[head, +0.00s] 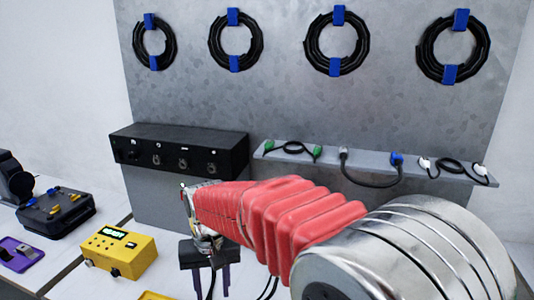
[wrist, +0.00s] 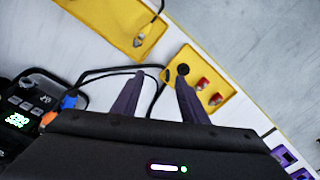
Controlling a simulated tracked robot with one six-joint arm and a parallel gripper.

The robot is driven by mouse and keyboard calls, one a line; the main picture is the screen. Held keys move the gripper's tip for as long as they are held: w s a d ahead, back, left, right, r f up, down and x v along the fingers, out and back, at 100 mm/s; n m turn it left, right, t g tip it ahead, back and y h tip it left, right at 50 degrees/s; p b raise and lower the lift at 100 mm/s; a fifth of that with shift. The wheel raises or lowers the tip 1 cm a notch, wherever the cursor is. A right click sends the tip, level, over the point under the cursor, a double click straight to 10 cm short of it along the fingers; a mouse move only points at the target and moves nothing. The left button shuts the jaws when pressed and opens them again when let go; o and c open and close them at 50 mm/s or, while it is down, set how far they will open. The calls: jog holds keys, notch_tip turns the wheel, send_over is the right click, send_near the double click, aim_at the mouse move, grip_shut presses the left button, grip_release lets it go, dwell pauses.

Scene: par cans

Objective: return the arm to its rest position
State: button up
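My arm, with a red ribbed sleeve and silver metal joints, reaches from the lower right to the middle of the head view. My gripper (head: 211,288) hangs at its end, pointing down over the bench, with purple fingers below a dark body. In the wrist view my gripper (wrist: 160,77) has its two purple fingers apart. A black cable (wrist: 153,104) shows between and beyond them; I see nothing clamped. The arm's joints hide part of the bench in the head view.
A yellow box with a green display (head: 120,251) stands left of my gripper, near a black case (head: 57,212). A black panel box (head: 180,150) and a shelf (head: 375,163) with cables are behind.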

jog(key=s+d+r+m+t, duration=0.1)
jog(key=s+d+r+t, duration=0.1)
jog(key=s+d, duration=0.3)
jog(key=s+d+r+m+t, duration=0.1)
jog(key=s+d+r, duration=0.3)
jog(key=d, duration=1)
jog(key=s+d+r+t, duration=0.2)
jog(key=s+d, duration=0.4)
jog(key=d, duration=0.3)
jog(key=shift+s+d+r+m+t+h, duration=0.3)
jog(key=shift+s+d+r+m, duration=0.1)
jog(key=shift+r, duration=0.05)
